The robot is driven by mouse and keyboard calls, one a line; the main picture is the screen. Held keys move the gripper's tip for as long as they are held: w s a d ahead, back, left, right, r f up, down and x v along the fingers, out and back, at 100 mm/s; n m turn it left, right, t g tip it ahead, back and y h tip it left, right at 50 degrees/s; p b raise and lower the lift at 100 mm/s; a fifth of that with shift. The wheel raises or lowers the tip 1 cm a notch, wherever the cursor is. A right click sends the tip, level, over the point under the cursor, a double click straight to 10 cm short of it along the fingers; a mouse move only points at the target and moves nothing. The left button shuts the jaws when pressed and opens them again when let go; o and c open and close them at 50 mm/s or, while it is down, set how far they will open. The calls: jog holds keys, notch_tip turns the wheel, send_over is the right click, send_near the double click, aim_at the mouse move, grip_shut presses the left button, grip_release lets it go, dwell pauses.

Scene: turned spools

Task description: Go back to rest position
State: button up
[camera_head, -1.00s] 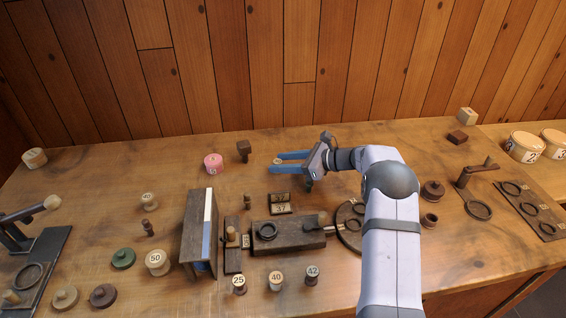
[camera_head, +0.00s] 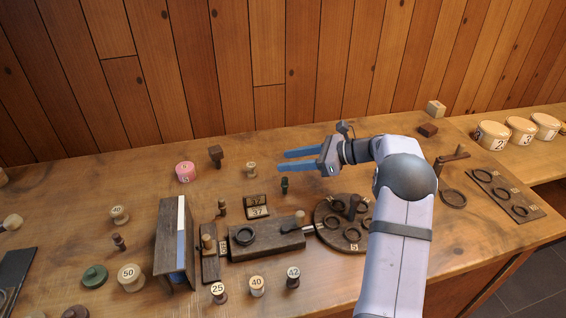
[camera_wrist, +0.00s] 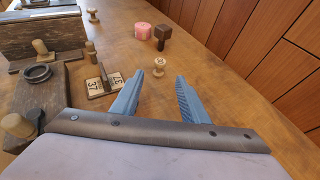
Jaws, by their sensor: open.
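My gripper (camera_head: 302,160) is open and empty, its two blue fingers pointing left above the back of the table. In the wrist view the open fingers (camera_wrist: 153,92) frame bare table. A small pale spool (camera_head: 251,170) stands on the table to the left of the fingertips, apart from them. It also shows in the wrist view (camera_wrist: 159,66), beyond the gap between the fingers. A small dark green spool (camera_head: 284,185) stands just below the fingers in the head view.
A pink spool (camera_head: 186,171) and a dark block (camera_head: 215,155) stand at the back left. A wooden fixture (camera_head: 265,238), a 37 card (camera_head: 257,211) and a round ringed board (camera_head: 330,229) lie in front.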

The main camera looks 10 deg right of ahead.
dwell(0.5)
